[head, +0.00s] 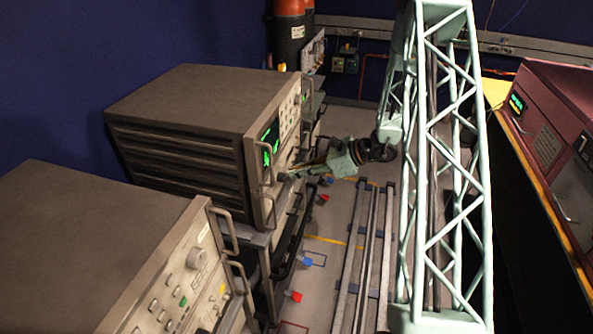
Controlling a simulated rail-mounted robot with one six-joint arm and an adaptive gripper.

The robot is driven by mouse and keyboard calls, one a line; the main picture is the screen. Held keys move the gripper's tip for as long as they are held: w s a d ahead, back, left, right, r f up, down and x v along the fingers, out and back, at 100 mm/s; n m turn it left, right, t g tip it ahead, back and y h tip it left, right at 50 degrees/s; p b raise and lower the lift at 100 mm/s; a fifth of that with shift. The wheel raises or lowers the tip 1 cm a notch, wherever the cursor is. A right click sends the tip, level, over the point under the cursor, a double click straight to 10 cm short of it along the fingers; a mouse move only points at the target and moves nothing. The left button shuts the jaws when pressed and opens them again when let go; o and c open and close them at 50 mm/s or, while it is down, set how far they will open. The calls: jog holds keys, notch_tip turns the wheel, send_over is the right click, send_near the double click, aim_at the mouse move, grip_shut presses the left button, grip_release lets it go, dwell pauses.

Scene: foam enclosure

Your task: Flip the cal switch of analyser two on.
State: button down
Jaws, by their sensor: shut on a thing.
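A grey analyser (185,105) with a green lit display (270,142) stands in the middle left, its front panel facing right. No label that names it analyser two is readable. My gripper (287,175) reaches in from the right at the lower part of this front panel. Its fingers point left and are shut on a small dark part there. The part is too small to tell whether it is the cal switch, and the fingers partly cover it. The cal switch's position cannot be made out.
A second grey analyser (95,245) with a knob and buttons stands at the near left. Handles (269,200) stick out from the fronts. Floor rails (350,265) run beside my column. Red cabinets (550,120) stand at the right. A dark cylinder with an orange top (289,35) stands behind.

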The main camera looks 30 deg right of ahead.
jog(key=shift+w+a+r+g+h+p, duration=0.1)
jog(key=shift+r+g+h+p, duration=0.25)
jog(key=shift+g+h+p, duration=0.15)
dwell(0.3)
jog(key=c, duration=2.9)
grip_release()
jog(key=shift+o, duration=0.2)
jog(key=shift+r, duration=0.1)
jog(key=v, duration=1.1)
jog(key=shift+d+r, duration=0.2)
jog(key=shift+r, duration=0.15)
jog(key=shift+d, duration=0.1)
